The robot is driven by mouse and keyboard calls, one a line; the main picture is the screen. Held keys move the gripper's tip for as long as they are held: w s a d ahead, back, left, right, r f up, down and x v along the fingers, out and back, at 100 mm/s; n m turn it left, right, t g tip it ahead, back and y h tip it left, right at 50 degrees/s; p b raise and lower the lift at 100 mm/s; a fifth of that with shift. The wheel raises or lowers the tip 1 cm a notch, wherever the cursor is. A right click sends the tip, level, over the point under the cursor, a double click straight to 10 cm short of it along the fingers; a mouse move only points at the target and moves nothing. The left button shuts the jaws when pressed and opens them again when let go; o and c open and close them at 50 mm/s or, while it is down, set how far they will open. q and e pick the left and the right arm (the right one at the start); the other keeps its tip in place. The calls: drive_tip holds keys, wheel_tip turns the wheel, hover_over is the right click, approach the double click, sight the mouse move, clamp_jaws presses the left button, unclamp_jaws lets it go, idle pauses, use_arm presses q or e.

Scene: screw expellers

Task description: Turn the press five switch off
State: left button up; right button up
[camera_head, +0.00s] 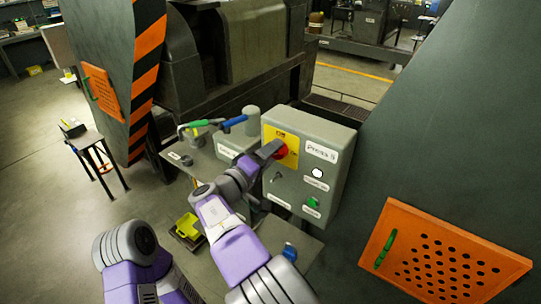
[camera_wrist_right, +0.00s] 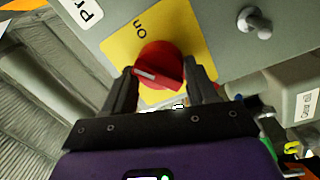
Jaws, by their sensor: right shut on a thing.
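The press five control box (camera_head: 312,160) is grey and carries a "Press 5" label at its top right. Its red rotary switch (camera_head: 281,150) sits on a yellow plate (camera_head: 293,142), partly hidden by my right gripper (camera_head: 272,150) in the head view. In the right wrist view the red switch (camera_wrist_right: 158,68) lies between the two dark fingers of my right gripper (camera_wrist_right: 160,82), which is shut on it. The word "On" shows on the yellow plate (camera_wrist_right: 120,42) beside the switch. My left gripper is not in view; only part of a purple arm shows at lower left.
A green button (camera_head: 313,202), a white lamp (camera_head: 317,172) and a small toggle (camera_head: 277,177) are on the same box. An orange perforated panel (camera_head: 440,255) is at lower right.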

drive_tip(key=n, duration=0.5)
drive_tip(key=shift+f+t+p, duration=0.25)
drive_tip(key=shift+t+p, duration=0.05)
drive_tip(key=n+p, duration=0.1)
drive_tip(key=n, duration=0.2)
drive_tip(key=shift+d+n, duration=0.1)
drive_tip(key=shift+n, duration=0.3)
drive_tip(key=shift+f+n+t+y+p, duration=0.1)
drive_tip(key=shift+n+t+y+p, duration=0.25)
drive_tip(key=shift+n+p, duration=0.65)
drive_tip(key=shift+s+f+n, duration=0.1)
drive_tip(key=shift+n, duration=0.5)
drive_tip(key=o, duration=1)
drive_tip(key=shift+d, duration=0.1)
